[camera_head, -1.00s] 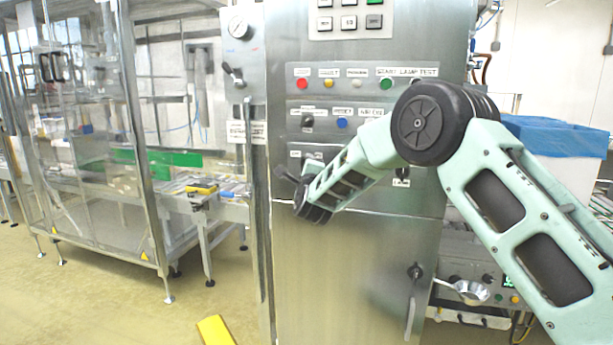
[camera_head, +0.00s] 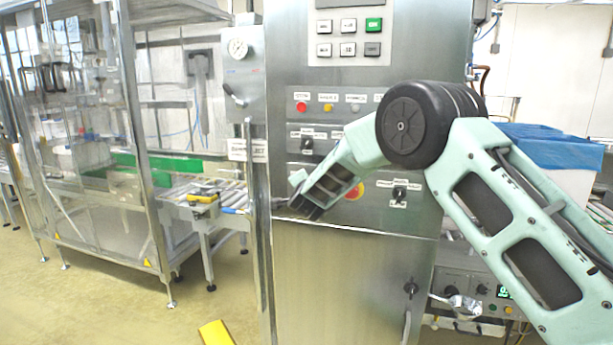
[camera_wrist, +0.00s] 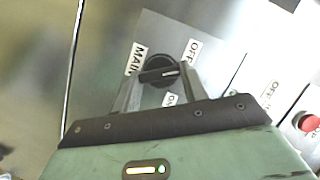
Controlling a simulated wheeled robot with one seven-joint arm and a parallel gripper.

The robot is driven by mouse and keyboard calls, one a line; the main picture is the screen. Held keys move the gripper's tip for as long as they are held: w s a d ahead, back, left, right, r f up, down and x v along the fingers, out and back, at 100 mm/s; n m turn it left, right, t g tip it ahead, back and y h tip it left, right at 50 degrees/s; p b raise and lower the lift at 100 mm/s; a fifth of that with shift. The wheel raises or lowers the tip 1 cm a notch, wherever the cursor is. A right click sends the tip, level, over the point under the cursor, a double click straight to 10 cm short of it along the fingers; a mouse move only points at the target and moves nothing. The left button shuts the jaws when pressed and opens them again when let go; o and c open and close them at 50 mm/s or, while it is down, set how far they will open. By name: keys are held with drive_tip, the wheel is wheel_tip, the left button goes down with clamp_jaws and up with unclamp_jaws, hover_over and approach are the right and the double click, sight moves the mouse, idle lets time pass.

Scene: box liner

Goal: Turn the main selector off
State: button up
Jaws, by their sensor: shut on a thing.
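The main selector (camera_wrist: 160,71) is a round black knob with a raised bar, in the middle of the wrist view. A "MAIN" label (camera_wrist: 135,59) is at its left and an "OFF" label (camera_wrist: 191,51) at its upper right. A partly hidden label below it seems to read "ON". The bar lies almost level, its white mark to the right, between the two position labels. My gripper (camera_wrist: 160,80) is shut on the knob, one finger on each side. In the head view my arm hides the selector, and I cannot make out the fingers.
The steel cabinet (camera_head: 345,275) carries rows of buttons and switches close together above my gripper. A red button (camera_wrist: 308,122) is at the right of the wrist view. A glass-walled machine and a conveyor (camera_head: 228,193) stand at the left. A blue-lined box (camera_head: 555,150) is at the right.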

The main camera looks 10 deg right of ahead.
drive_tip(key=n+g+p, duration=0.1)
drive_tip(key=p, duration=0.2)
drive_tip(key=shift+a+r+n, duration=0.1)
drive_tip(key=shift+r+n, duration=0.05)
drive_tip(key=shift+n, duration=0.25)
drive_tip(key=shift+h, duration=0.3)
drive_tip(key=o, duration=1)
drive_tip(key=b+v, duration=0.4)
drive_tip(key=v, duration=1.3)
drive_tip(key=shift+s, duration=0.15)
